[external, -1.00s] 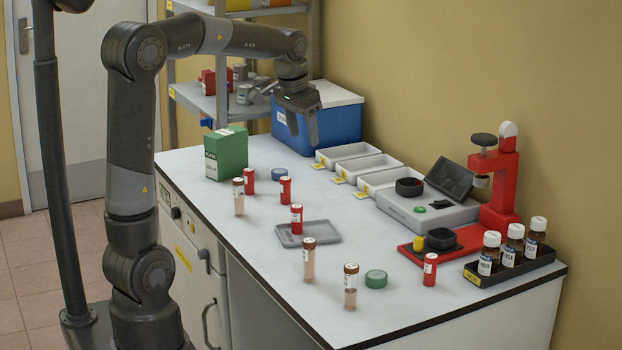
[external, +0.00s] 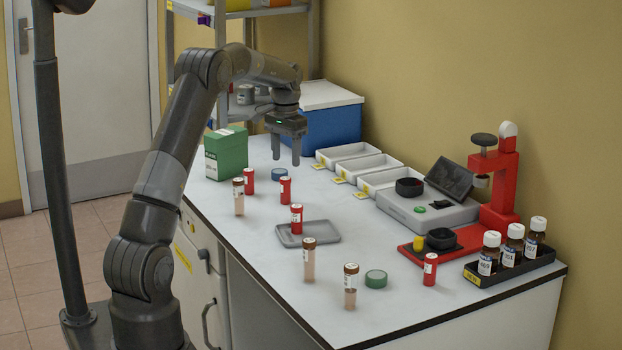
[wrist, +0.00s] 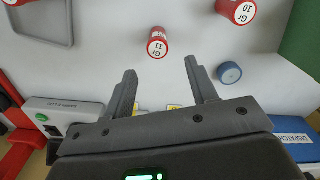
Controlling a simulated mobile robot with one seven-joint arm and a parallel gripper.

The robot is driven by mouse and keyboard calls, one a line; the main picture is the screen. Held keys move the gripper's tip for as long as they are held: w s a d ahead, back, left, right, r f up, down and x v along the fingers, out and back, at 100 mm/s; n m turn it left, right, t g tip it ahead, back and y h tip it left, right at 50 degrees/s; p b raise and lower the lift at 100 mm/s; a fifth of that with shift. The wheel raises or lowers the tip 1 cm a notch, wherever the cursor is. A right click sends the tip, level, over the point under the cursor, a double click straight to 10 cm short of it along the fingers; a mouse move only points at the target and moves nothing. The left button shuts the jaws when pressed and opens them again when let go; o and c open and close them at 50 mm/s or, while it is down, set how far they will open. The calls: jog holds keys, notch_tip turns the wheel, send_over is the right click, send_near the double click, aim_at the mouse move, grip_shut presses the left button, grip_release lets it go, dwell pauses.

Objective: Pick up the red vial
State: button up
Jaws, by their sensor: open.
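Several red vials stand upright on the white bench. One red vial (external: 285,190) stands right of the green box and shows a "Gr 11" label in the wrist view (wrist: 157,42). Another red vial (external: 249,181) stands closer to the box and shows "Gr 10" in the wrist view (wrist: 236,10). A third red vial (external: 296,219) stands on the grey tray, and another red vial (external: 430,269) is at the right front. My gripper (external: 285,160) is open and empty, pointing down above the bench, behind the Gr 11 vial. Its fingers show in the wrist view (wrist: 160,70).
The green box (external: 226,154) and blue disc (wrist: 229,73) are close by. Clear brown-capped vials (external: 309,261) stand along the front. White bins (external: 345,153), a blue cooler (external: 335,125) and a red-grey instrument (external: 430,212) line the back. The grey tray (external: 326,239) is mid-bench.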

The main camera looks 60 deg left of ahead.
aim_at(287, 178)
jog(key=f, duration=0.9)
jog(key=shift+s+d+f, duration=0.1)
jog(key=shift+s+d, duration=0.05)
jog(key=shift+d, duration=0.05)
jog(key=c, duration=1)
